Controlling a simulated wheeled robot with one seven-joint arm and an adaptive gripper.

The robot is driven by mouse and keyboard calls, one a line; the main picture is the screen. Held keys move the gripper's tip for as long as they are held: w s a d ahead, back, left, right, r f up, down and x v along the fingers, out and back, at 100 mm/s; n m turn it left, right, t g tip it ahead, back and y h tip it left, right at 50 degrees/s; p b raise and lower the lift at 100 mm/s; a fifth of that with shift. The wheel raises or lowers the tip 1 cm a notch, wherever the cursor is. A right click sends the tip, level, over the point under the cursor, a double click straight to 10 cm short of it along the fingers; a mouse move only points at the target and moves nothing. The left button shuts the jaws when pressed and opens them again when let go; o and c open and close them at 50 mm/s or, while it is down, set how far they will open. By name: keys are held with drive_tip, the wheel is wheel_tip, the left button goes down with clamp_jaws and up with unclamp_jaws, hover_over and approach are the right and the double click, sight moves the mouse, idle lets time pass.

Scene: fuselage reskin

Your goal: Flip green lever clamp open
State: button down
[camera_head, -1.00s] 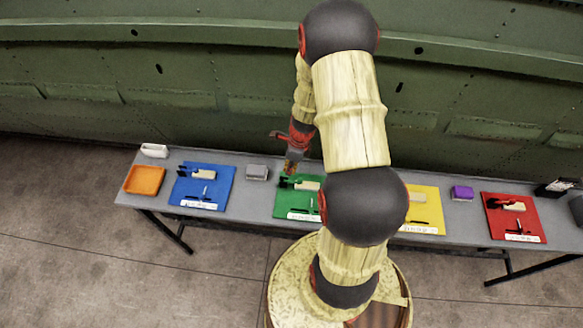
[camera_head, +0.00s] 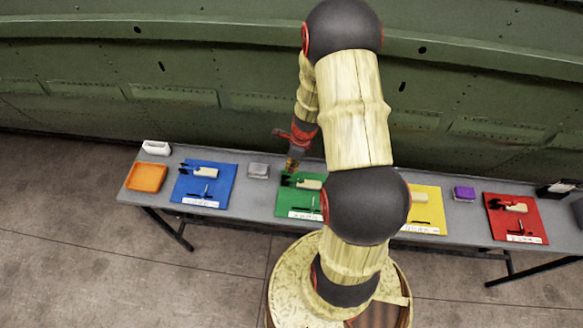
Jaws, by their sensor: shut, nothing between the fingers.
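The green board (camera_head: 288,205) lies on the grey table, partly hidden on its right by my arm. On it sit a pale block (camera_head: 308,184) and a green lever clamp (camera_head: 290,182), small and hard to make out. My gripper (camera_head: 291,168) is just above the back left part of the green board, close to the clamp. Its fingers are small in this view and look shut, with nothing visible between them. Whether they touch the clamp cannot be told.
The grey table (camera_head: 262,196) also bears a blue board (camera_head: 217,192), yellow board (camera_head: 431,222), red board (camera_head: 530,232), orange tray (camera_head: 147,178), white holder (camera_head: 156,147), grey box (camera_head: 258,171) and purple box (camera_head: 464,193). A green fuselage wall (camera_head: 230,60) stands behind.

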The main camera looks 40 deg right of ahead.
drive_tip(key=shift+r, duration=0.1)
drive_tip(key=shift+r+p, duration=0.75)
drive_tip(key=shift+p, duration=0.1)
wheel_tip(320, 180, up, 9)
drive_tip(key=s+d+p, duration=0.2)
drive_tip(key=p, duration=0.6)
drive_tip(key=shift+r, duration=0.2)
drive_tip(key=shift+d+f, duration=0.1)
